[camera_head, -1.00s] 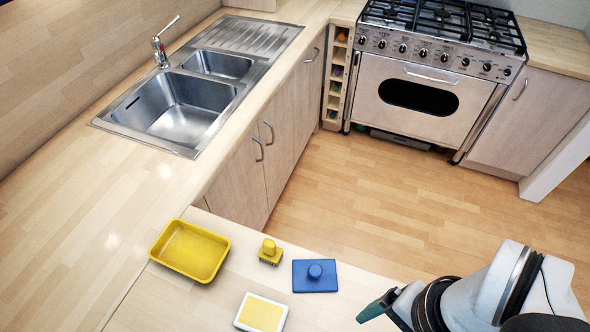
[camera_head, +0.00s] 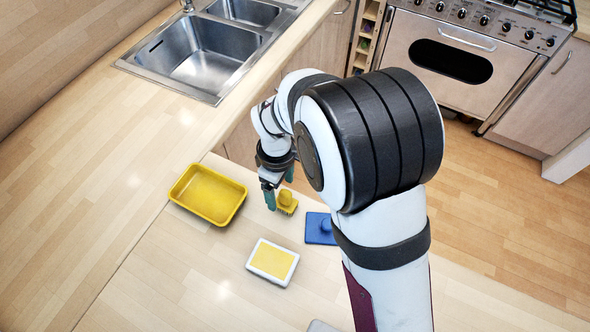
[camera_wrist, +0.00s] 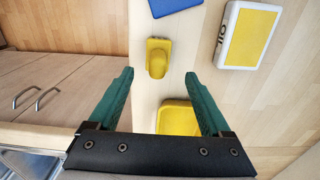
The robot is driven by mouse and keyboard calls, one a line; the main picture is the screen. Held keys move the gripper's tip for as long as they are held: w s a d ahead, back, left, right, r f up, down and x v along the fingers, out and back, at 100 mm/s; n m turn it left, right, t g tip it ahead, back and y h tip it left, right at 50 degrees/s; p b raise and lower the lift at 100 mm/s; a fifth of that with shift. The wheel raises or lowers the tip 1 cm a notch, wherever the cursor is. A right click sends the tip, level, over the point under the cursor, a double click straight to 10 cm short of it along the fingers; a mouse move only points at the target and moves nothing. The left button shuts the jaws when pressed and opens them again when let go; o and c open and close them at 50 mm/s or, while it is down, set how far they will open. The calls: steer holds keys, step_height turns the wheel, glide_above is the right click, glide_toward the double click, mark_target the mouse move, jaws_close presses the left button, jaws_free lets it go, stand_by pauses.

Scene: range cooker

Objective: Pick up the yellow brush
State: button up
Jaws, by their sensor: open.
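The yellow brush (camera_head: 287,201) stands on the light wooden counter, between the yellow tray and the blue block. In the wrist view the brush (camera_wrist: 158,58) lies ahead of the fingertips, roughly in line with the gap between them. My gripper (camera_head: 279,190) is beside the brush in the head view, with its green fingers pointing down. In the wrist view my gripper (camera_wrist: 160,75) is open, with nothing between its fingers. The brush's bristles are mostly hidden from above.
A yellow tray (camera_head: 176,192) is left of the brush and shows between the fingers in the wrist view (camera_wrist: 178,104). A blue block with a knob (camera_head: 319,236) is right, partly behind my arm. A white-framed yellow pad (camera_head: 273,261) lies nearer. The counter edge is close.

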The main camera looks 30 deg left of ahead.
mark_target(286, 199)
steer(key=f, duration=0.3)
steer(key=d+f, duration=0.1)
steer(key=f, duration=0.1)
steer(key=shift+w+f, duration=0.15)
steer(key=shift+w, duration=0.05)
jaws_close()
